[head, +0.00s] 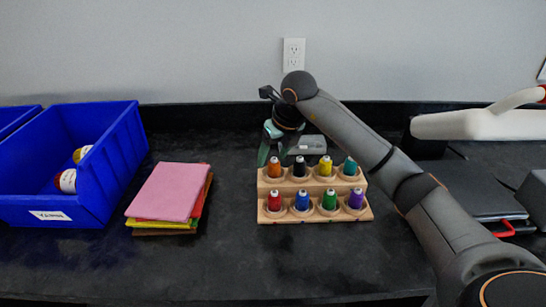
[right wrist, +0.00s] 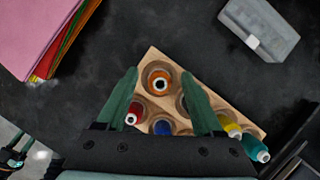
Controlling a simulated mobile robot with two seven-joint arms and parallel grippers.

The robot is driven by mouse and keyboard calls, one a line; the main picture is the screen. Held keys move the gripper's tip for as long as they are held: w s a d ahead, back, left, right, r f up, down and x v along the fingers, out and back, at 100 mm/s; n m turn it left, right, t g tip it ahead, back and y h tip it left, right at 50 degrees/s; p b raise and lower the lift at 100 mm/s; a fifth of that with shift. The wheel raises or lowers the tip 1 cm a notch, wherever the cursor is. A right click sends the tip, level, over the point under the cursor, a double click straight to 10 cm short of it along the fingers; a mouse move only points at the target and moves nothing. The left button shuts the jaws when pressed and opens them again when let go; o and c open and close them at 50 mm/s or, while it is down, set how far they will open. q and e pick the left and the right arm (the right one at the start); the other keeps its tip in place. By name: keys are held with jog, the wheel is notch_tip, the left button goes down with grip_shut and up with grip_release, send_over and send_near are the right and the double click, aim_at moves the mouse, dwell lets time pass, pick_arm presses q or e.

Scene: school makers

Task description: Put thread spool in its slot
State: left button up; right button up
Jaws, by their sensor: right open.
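A wooden spool rack (head: 268,216) stands on the dark counter, with spools in two stepped rows. The back row holds orange (head: 274,169), black, yellow and teal spools; the front row holds red, blue, green and purple. The orange spool (right wrist: 159,80) stands upright in its round slot at the rack's corner in the right wrist view. My right gripper (head: 274,152) is above the back left of the rack, pointing down. Its green fingers (right wrist: 160,78) are apart, one on each side of the orange spool, and appear not to press on it.
A blue bin (head: 110,160) at the left holds spools. A stack of coloured sheets (head: 166,192) lies between bin and rack. A grey box (head: 311,144) stands behind the rack. A white machine (head: 470,125) is at the right. The counter front is clear.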

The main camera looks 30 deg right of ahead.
jog(key=p+v, duration=0.1)
jog(key=v, duration=1)
jog(key=shift+s, duration=0.1)
